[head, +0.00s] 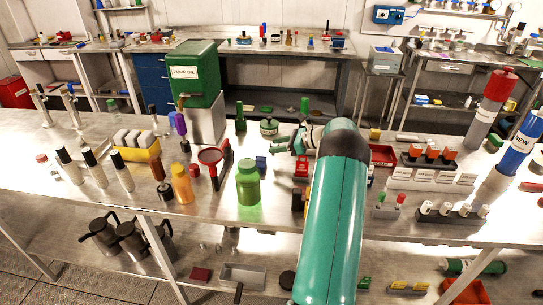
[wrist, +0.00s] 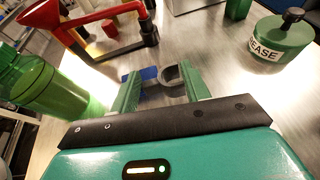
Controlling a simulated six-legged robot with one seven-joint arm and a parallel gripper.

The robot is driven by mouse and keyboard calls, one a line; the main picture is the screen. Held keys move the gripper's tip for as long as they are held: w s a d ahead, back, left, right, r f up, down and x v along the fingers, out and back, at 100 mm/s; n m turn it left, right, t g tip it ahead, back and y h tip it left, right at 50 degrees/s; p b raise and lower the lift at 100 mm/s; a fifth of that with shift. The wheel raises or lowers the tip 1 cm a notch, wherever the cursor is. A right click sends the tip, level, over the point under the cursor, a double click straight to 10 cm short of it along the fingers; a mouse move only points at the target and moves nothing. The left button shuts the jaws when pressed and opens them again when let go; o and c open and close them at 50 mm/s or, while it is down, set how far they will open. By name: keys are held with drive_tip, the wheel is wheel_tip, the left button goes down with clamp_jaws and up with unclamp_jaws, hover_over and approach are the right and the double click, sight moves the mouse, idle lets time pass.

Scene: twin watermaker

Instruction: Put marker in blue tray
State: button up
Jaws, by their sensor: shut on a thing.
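My gripper (head: 281,144) is over the middle of the bench, right of the green jar. In the wrist view my gripper (wrist: 162,84) has its two green fingers on either side of a dark grey curved thing (wrist: 170,74), which it is shut on. I cannot tell that this is a marker. A blue thing (wrist: 149,73) shows just beyond the left finger; a small blue block (head: 261,165) sits on the bench below my gripper. White cylinders with black tops (head: 93,167) stand at the left; whether they are markers is unclear. I cannot make out a blue tray.
A green jar (head: 248,182) and a red funnel (head: 211,157) on its stand are left of my gripper. A green grease tin (wrist: 279,41) is at the upper right of the wrist view. A red tray (head: 383,154) lies to the right. The bench is crowded.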

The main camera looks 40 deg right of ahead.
sight(278, 163)
drive_tip(key=shift+f, duration=2.1)
drive_tip(key=shift+s+f, duration=0.1)
drive_tip(key=o, duration=0.9)
